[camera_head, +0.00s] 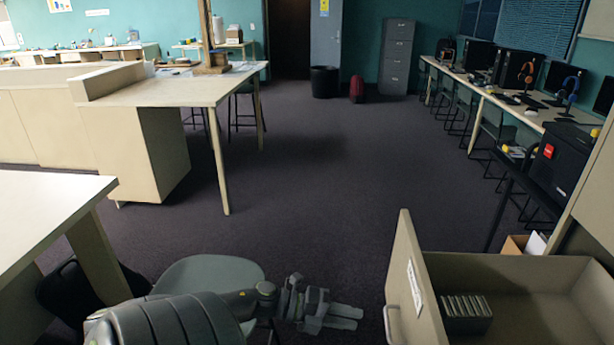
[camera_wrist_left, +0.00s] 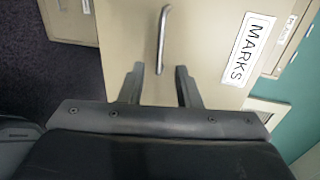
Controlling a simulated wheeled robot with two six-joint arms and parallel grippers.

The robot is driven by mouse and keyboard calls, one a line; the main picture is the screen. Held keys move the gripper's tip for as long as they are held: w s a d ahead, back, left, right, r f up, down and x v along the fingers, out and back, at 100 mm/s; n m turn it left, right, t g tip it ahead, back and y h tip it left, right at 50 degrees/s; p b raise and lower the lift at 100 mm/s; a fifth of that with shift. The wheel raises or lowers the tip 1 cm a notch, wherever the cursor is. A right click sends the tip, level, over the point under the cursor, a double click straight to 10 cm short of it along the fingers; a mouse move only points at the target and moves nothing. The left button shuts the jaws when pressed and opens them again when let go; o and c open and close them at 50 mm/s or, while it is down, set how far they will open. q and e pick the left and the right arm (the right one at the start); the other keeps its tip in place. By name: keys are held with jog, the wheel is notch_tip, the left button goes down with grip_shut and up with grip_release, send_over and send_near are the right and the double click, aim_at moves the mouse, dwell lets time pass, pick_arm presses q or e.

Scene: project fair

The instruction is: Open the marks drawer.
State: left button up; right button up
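The marks drawer (camera_head: 405,270) stands pulled out at the lower right of the head view, with its inside showing. A stack of thin dark items (camera_head: 465,314) lies in it. In the left wrist view its beige front (camera_wrist_left: 215,50) carries a white MARKS label (camera_wrist_left: 248,48) and a metal bar handle (camera_wrist_left: 162,40). My left gripper (camera_head: 360,318) points at the drawer front from the left, with a gap before it. In the left wrist view its fingers (camera_wrist_left: 159,80) are apart and empty, and the handle is ahead between them. My right gripper is not in view.
A grey chair seat (camera_head: 210,273) is beside my left arm. A white table (camera_head: 45,205) is at the left. A cardboard box (camera_head: 515,245) stands behind the drawer. The dark floor beyond is clear. Another labelled front (camera_wrist_left: 290,35) adjoins the marks drawer.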

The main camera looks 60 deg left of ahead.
pick_arm(q)
jog(key=v, duration=0.9)
jog(key=shift+s+p, duration=0.2)
jog(key=shift+p, duration=0.2)
jog(key=shift+a, duration=0.1)
